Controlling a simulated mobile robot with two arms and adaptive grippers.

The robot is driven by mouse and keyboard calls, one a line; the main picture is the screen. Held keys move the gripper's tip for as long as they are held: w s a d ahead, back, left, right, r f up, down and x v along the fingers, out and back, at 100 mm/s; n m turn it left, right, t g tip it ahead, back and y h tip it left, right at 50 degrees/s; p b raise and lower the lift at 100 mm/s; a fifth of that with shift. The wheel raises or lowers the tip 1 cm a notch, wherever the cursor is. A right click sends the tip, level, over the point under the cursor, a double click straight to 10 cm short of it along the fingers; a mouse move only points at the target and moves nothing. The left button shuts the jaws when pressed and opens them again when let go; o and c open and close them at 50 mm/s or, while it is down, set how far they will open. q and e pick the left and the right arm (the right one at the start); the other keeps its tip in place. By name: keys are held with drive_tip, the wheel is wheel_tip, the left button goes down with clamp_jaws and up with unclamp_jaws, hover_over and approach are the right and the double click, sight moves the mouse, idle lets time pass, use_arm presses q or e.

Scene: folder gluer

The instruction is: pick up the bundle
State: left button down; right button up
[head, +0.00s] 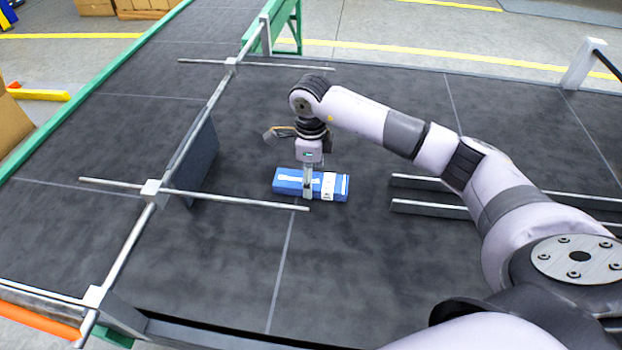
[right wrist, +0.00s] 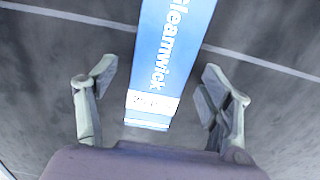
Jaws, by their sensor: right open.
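The bundle (head: 287,182) is a flat blue pack with a white band and white lettering, lying on the dark belt in the head view. My right gripper (head: 308,194) points down over its middle. In the right wrist view, the bundle (right wrist: 170,45) runs down from the top edge between the two spread fingers of my right gripper (right wrist: 157,88), with dark gaps on both sides. The fingers do not appear to touch it. Whether the fingertips are level with it or above it, I cannot tell. My left gripper is not in view.
The dark belt (head: 370,270) is clear around the bundle. Two low rails (head: 430,209) lie to the right. A green frame edge (head: 70,102) borders the left.

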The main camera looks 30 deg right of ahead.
drive_tip(key=shift+f, duration=1)
drive_tip(key=c, duration=1.4)
